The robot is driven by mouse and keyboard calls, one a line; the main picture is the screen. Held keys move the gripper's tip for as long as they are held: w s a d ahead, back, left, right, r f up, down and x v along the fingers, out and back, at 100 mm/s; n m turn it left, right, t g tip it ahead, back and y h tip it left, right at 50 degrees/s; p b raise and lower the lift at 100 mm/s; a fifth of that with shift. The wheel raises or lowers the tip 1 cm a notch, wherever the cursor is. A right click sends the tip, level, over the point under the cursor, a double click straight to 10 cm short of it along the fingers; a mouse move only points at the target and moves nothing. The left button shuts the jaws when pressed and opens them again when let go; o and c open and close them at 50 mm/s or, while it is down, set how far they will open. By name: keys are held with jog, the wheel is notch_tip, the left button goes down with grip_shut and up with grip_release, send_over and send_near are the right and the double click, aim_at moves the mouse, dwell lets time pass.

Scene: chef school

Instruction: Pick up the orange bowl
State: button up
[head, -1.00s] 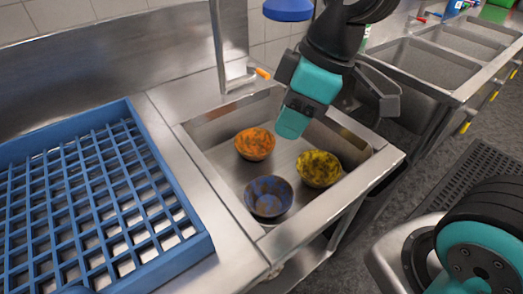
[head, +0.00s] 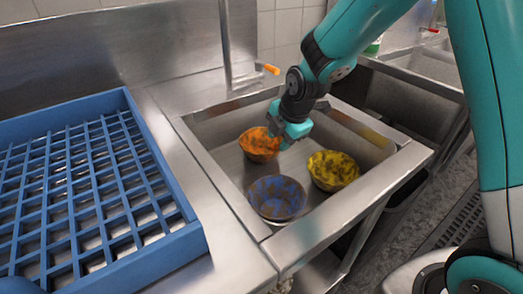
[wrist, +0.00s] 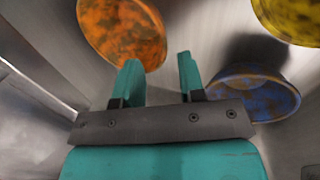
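The orange bowl (head: 258,146), mottled with dark marks, sits upright in the back of the steel sink (head: 222,172). My gripper (head: 284,134) is low in the sink at the bowl's right side and covers part of its rim. In the wrist view my gripper (wrist: 158,72) has its two teal fingers apart with nothing between them. The orange bowl (wrist: 118,32) lies beyond the left fingertip, which overlaps its edge in the picture. Whether they touch, I cannot tell.
A blue bowl (head: 277,199) stands in the sink's front, and a yellow bowl (head: 333,171) is to the right. The sink walls rise around them. A blue rack (head: 165,255) lies on the left counter. A faucet with an orange tip (head: 268,68) is behind.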

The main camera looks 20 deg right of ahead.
aim_at(273, 155)
jog(key=x, duration=0.8)
jog(key=shift+f, duration=0.15)
grip_shut()
